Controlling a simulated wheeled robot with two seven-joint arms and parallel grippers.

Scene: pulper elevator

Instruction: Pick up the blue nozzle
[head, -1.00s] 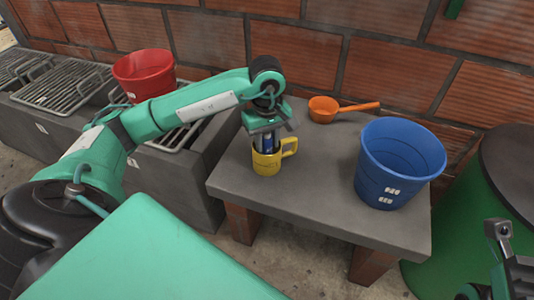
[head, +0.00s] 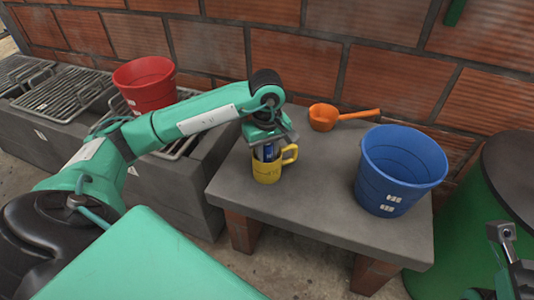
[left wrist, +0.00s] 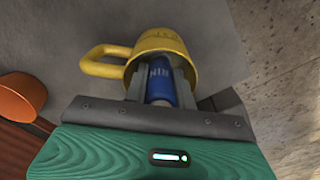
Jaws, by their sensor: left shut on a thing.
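The blue nozzle (left wrist: 160,84) stands in the yellow mug (left wrist: 165,42), between the fingers of my left gripper (left wrist: 160,88) in the left wrist view. In the head view the yellow mug (head: 268,172) is on the grey table, near its left side. My left gripper (head: 267,150) points down into the mug's mouth and is shut on the blue nozzle (head: 269,153). The nozzle's lower part is hidden in the mug. Part of my right arm (head: 512,262) shows at the lower right edge; its fingertips are not clear enough to tell.
The grey table (head: 310,205) also bears an orange ladle (head: 325,117) at the back and a blue bucket (head: 400,175) on the right. A red bucket (head: 143,83) stands among metal grates (head: 65,97) on the left. A green barrel (head: 460,230) stands at the right. The brick wall closes the back.

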